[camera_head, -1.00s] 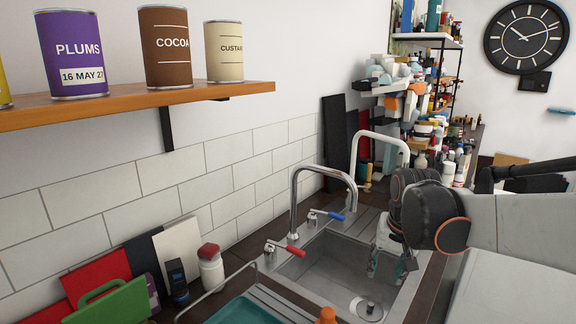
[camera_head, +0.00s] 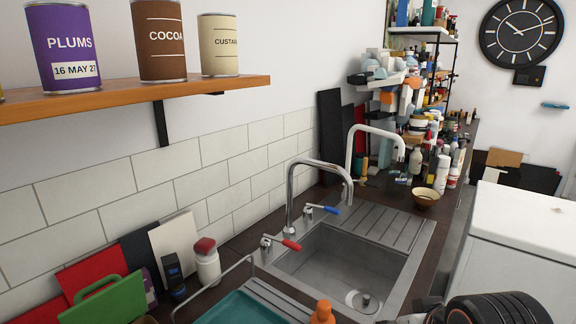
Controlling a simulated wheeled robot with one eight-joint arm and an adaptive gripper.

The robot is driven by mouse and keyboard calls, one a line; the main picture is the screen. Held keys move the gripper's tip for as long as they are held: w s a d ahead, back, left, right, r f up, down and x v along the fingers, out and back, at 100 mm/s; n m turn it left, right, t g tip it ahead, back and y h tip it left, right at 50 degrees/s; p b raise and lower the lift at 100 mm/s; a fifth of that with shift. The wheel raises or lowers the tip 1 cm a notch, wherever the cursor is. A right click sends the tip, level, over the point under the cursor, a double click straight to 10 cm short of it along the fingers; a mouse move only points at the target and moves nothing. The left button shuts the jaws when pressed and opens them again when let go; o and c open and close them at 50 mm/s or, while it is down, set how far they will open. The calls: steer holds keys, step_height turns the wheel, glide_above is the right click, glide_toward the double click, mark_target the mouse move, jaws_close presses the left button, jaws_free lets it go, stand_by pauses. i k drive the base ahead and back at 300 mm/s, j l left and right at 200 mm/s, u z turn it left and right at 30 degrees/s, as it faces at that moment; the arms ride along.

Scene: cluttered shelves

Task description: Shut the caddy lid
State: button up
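I cannot make out a caddy or its lid for certain. A green piece with a handle (camera_head: 108,303) stands at the lower left among leaning boards; I cannot tell whether it is part of a caddy. A dark, orange-ringed section of my own arm shows at the lower right edge. My gripper's fingertips are outside the frame, so its opening and anything in it are hidden.
A steel sink (camera_head: 345,262) with a tap (camera_head: 291,200) sits in the dark counter. A teal tray (camera_head: 245,308) and an orange-topped bottle (camera_head: 322,313) are at the front. A shelf (camera_head: 130,99) holds cans.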

mark_target(121, 302)
steer(key=u, duration=1.75)
